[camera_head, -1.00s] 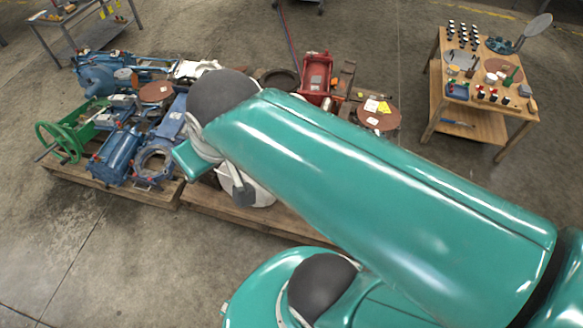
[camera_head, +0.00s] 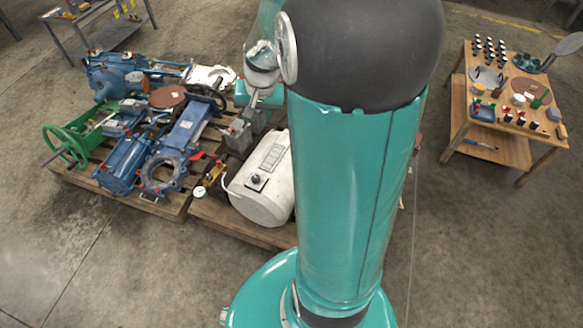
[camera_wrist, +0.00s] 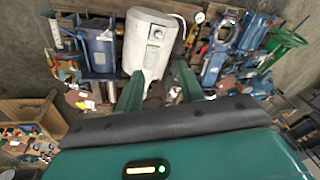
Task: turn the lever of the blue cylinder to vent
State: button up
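In the wrist view, a blue cylinder (camera_wrist: 101,48) stands in a blue frame at upper left, beside the white tank. In the head view, another blue cylinder (camera_head: 122,160) lies on the left pallet, with a small red part at its end. I cannot tell which one the task names, and no lever or vent marking is readable. My gripper (camera_wrist: 158,70) is open and empty, its two green fingers apart in front of the white tank (camera_wrist: 150,42). It touches neither cylinder. In the head view my arm covers the area right of the white tank (camera_head: 264,190).
The pallet (camera_head: 215,226) is crowded: a pressure gauge (camera_head: 199,192), a blue flanged pipe (camera_head: 187,125) and a green handwheel (camera_head: 64,147). A wooden table (camera_head: 505,150) with small items stands right. A metal cart (camera_head: 95,40) stands upper left. The floor in front is clear.

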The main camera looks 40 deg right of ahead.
jog(key=s+d+f+m+y, duration=0.1)
jog(key=s+d+f+m, duration=0.45)
jog(key=f, duration=0.75)
jog(key=s+d+f+m+y, duration=0.1)
jog(key=s+d+f+m, duration=0.15)
jog(key=d+f, duration=0.8)
jog(key=s+d+f+m+y, duration=0.2)
jog(key=s+d+f+m, duration=0.15)
jog(key=f, duration=1.25)
jog(key=shift+m+t, duration=0.3)
jog(key=shift+m, duration=0.05)
jog(key=x, duration=0.4)
jog(key=d+x, duration=0.1)
jog(key=x, duration=0.4)
jog(key=w+x, duration=0.1)
jog(key=x, duration=0.3)
jog(key=shift+d+f, duration=0.1)
jog(key=shift+f, duration=0.3)
jog(key=shift+c, duration=0.5)
grip_shut()
